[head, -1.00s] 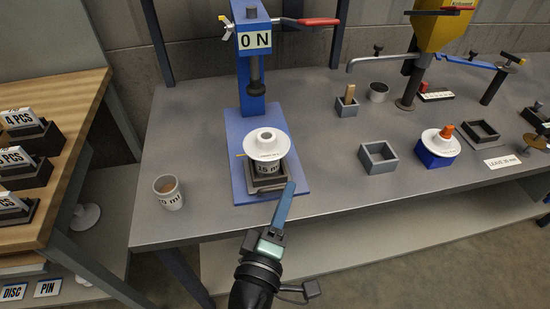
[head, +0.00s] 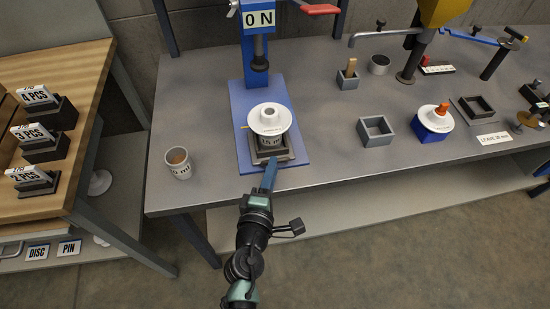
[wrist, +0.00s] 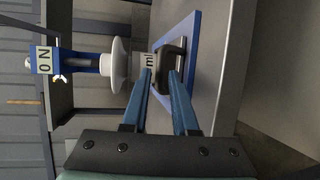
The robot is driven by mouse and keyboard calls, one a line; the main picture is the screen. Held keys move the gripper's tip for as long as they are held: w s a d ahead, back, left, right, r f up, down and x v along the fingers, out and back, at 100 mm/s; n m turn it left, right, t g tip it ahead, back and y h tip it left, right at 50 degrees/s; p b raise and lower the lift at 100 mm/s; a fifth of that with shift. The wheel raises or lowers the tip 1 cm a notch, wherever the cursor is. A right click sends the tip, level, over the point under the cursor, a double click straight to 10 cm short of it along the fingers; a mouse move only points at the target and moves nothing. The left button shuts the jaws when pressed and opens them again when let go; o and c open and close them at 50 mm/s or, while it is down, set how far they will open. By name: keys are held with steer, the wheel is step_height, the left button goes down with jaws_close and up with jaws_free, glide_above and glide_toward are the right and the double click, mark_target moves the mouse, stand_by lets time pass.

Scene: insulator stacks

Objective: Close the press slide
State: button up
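The press (head: 258,52) is a blue column on a blue base plate, with a "0 N" sign and a dark ram. Its dark slide (head: 285,158) sits at the front of the base, forward of the ram. My gripper (head: 269,167) is at the slide's front edge. In the wrist view my gripper (wrist: 162,72) has two blue fingers apart, their tips close to the dark slide (wrist: 172,60); contact is unclear.
Another cup (head: 179,165) stands left of the press. A grey open box (head: 376,131) and a blue box with a white disc (head: 434,120) are to the right. A red lever (head: 320,9) is on the press. A wooden table (head: 60,95) stands left.

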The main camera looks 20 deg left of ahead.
steer(key=shift+x, duration=1.75)
jaws_close()
